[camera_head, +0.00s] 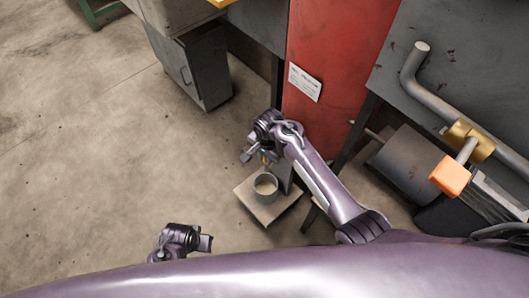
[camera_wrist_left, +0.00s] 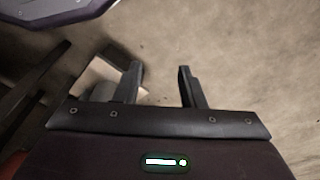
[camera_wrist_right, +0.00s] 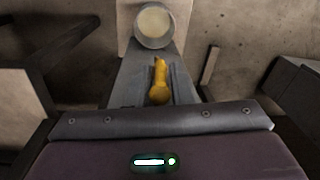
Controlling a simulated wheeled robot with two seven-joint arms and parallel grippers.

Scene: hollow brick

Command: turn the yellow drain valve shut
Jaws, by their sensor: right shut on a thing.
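The yellow drain valve (camera_wrist_right: 159,88) shows in the right wrist view, its handle pointing up the picture toward a bucket (camera_wrist_right: 154,27). My right gripper (camera_wrist_right: 158,84) is shut on the valve, with grey fingers on either side of the handle. In the head view my right gripper (camera_head: 265,150) is just above the bucket (camera_head: 265,187), and its own links hide most of the valve. My left gripper (camera_wrist_left: 160,88) is open and empty in the left wrist view. It hangs over bare floor at the lower left of the head view.
The bucket stands on a pale board (camera_head: 245,192) on the floor. A red panel (camera_head: 325,60) with a white label (camera_head: 304,82) rises behind. A pipe with a brass fitting (camera_head: 468,140) and an orange block (camera_head: 450,176) is at right. A grey cabinet (camera_head: 203,70) stands back left; floor left is clear.

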